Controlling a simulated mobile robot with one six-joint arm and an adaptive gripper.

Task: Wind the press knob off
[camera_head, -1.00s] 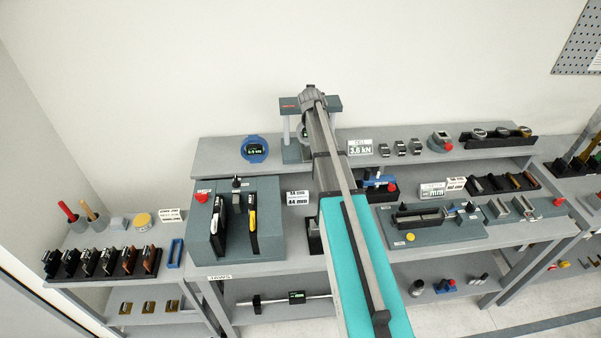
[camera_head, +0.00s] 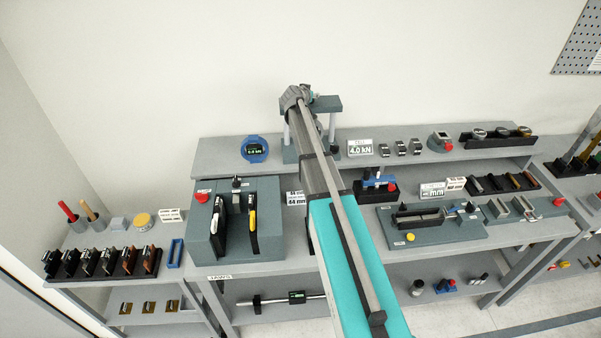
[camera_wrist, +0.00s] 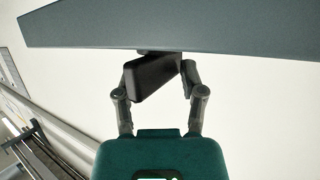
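The grey press (camera_head: 326,104) stands on the raised back shelf, with a crossbeam on pale posts. My arm covers much of its middle. In the wrist view its grey crossbeam (camera_wrist: 190,28) runs across the top. A black block-shaped knob (camera_wrist: 152,80) sits just below the beam. My gripper (camera_wrist: 158,78) has a finger at each end of the knob and appears closed on it; the contact at the left end is partly hidden. In the head view my gripper (camera_head: 296,97) is at the press's left side, and the knob cannot be made out.
A sign (camera_head: 360,147) right of the press reads 4.0 kN. A round blue gauge (camera_head: 254,149) stands to its left. Below are a grey jaw fixture (camera_head: 262,248) and a blue tool on a black stand (camera_head: 377,186). The wall is close behind the press.

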